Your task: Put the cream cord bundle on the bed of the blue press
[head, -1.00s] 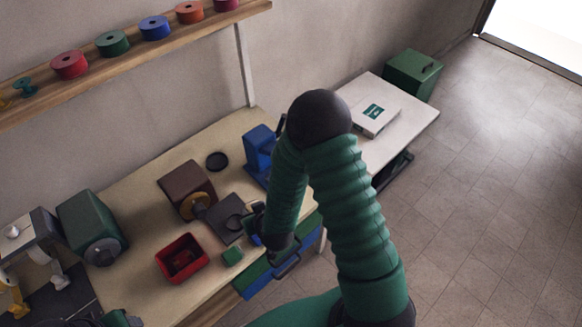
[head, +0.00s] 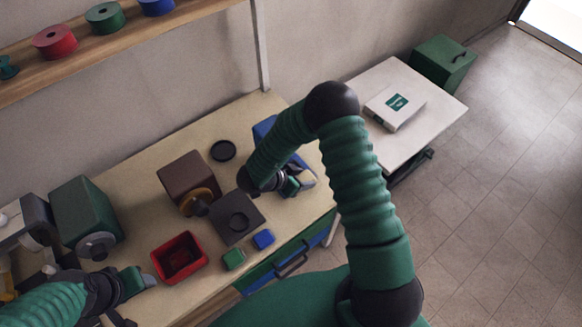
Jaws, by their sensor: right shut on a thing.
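The blue press (head: 264,129) stands at the right end of the workbench, partly hidden behind my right arm. My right gripper (head: 294,184) is at the press's front, at or just over its bed; I cannot tell whether they touch. It is shut on a small cream thing (head: 305,177), which looks like the cream cord bundle and is mostly hidden by the gripper and blue parts. My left gripper (head: 139,281) is low at the left, beside the red bin; its jaws are unclear.
On the bench (head: 150,222) are a red bin (head: 195,268), a green block (head: 234,259), a blue block (head: 263,239), a dark plate (head: 247,206), a brown machine (head: 183,168) and a green machine (head: 83,215). A white table (head: 440,105) with a white box (head: 396,106) stands right.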

